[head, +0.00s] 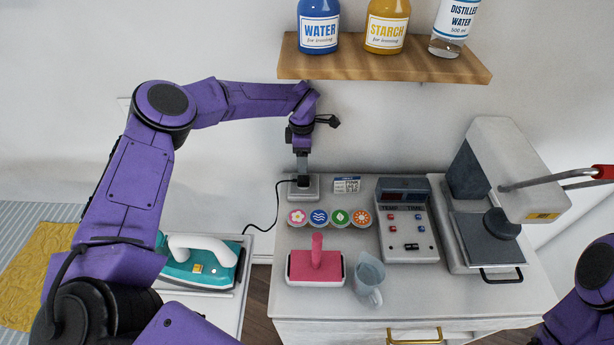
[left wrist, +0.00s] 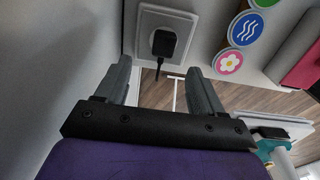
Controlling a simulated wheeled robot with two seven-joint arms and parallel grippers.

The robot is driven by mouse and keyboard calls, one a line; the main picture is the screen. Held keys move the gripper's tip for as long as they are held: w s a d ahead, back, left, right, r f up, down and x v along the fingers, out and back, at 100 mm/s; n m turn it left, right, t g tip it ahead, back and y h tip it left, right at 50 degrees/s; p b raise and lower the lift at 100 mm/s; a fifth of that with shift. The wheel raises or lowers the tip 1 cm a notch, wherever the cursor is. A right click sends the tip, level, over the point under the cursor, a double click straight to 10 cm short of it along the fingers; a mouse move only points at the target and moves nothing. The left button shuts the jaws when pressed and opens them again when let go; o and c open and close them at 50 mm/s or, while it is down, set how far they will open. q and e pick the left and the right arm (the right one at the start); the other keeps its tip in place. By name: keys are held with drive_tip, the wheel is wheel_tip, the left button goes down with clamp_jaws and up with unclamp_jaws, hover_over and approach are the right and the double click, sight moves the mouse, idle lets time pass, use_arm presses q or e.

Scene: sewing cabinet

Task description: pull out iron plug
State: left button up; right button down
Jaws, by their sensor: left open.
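The black iron plug (left wrist: 164,43) sits in the white wall socket (left wrist: 182,18) in the left wrist view, its cord hanging below it. In the head view the socket (head: 301,194) is at the back left of the white cabinet top, with the small dark plug (head: 303,181) on it. My left gripper (head: 303,163) is right above the plug there. Its two grey fingers (left wrist: 158,65) are apart in the left wrist view, with the plug ahead between their tips and not gripped. The teal iron (head: 200,264) rests at left. My right gripper is out of view.
Round colored badges (head: 319,216), a pink brush-like tool (head: 316,264), a clear jug (head: 368,278), a control box (head: 407,220) and a press machine (head: 487,240) stand on the cabinet. A wooden shelf (head: 385,66) with bottles hangs above. The black cord (head: 276,205) runs left toward the iron.

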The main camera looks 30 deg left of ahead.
sight(304, 179)
use_arm(q)
drive_tip(key=shift+s+d+r, duration=0.2)
drive_tip(key=shift+s+d, duration=0.05)
drive_tip(key=shift+s, duration=0.35)
drive_tip(key=f+b, duration=0.1)
drive_tip(key=w+f+b, duration=0.1)
drive_tip(key=f, duration=0.1)
drive_tip(key=shift+f, duration=0.15)
drive_tip(key=f+b, duration=0.2)
drive_tip(key=f, duration=0.1)
drive_tip(key=f+b, duration=0.1)
drive_tip(key=b, duration=0.1)
drive_tip(key=shift+s+f, duration=0.25)
drive_tip(key=shift+f, duration=0.15)
drive_tip(key=shift+w+a+f+b, duration=0.15)
drive_tip(key=shift+f+b, duration=0.2)
drive_tip(key=shift+f, duration=0.2)
drive_tip(key=shift+r, duration=0.1)
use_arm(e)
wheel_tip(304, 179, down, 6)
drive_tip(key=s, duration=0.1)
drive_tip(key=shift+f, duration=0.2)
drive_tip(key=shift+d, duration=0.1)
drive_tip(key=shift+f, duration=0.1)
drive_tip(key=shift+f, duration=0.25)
